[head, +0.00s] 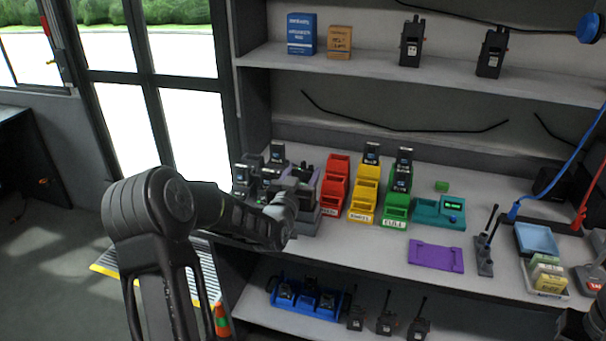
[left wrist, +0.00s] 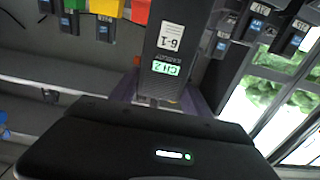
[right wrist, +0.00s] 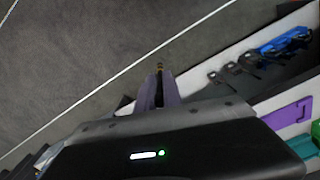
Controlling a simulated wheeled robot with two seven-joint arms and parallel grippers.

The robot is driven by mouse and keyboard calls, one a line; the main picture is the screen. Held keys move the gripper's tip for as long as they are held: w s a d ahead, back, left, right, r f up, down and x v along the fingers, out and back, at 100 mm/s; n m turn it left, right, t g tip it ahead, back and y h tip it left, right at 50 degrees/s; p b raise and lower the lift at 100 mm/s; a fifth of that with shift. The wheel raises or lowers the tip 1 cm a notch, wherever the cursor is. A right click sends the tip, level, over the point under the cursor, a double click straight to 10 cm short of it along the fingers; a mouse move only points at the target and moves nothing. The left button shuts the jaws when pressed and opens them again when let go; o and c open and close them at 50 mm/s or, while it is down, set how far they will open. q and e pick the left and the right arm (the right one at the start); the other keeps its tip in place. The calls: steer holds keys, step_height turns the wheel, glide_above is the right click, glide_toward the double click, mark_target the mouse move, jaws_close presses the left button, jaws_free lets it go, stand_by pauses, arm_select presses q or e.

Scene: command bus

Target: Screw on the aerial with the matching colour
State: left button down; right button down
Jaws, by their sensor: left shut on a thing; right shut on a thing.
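My left gripper (head: 286,206) is at the grey charger rack on the left of the counter. In the left wrist view it is shut on a dark radio (left wrist: 178,45) with a white "6-1" label and a green "CH 2" screen. The radio's aerial socket cannot be made out. My right gripper (right wrist: 160,92) is shut on a thin dark piece with a brass tip (right wrist: 160,66), which looks like an aerial. Its colour marking cannot be made out. The right gripper is not clear in the head view.
Red (head: 333,185), yellow (head: 362,203) and green (head: 397,205) charger rows stand right of the left gripper. A teal device (head: 437,213), a purple mat (head: 436,256) and a blue tray (head: 536,239) lie further right. Radios stand on the upper and lower shelves.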

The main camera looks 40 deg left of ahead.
arm_select(q)
steer(key=shift+f+b, duration=0.35)
steer(key=shift+b, duration=0.25)
arm_select(e)
steer(key=shift+f, duration=0.7)
arm_select(q)
steer(key=c, duration=0.5)
jaws_free()
arm_select(e)
steer(key=shift+r, duration=0.1)
arm_select(q)
steer(key=shift+r+p, duration=0.7)
steer(key=shift+p, duration=0.4)
arm_select(e)
step_height(320, 180, up, 2)
arm_select(q)
steer(key=shift+s+d+f, duration=0.1)
steer(key=shift+s+f, duration=0.05)
steer(key=shift+s, duration=0.15)
arm_select(e)
steer(key=shift+f, duration=0.2)
step_height(320, 180, down, 2)
steer(key=b, duration=0.2)
steer(key=shift+f+b, duration=0.15)
steer(key=shift+b, duration=0.2)
arm_select(q)
steer(key=v, duration=1.1)
steer(key=shift+s+d, duration=0.1)
steer(key=shift+s, duration=0.1)
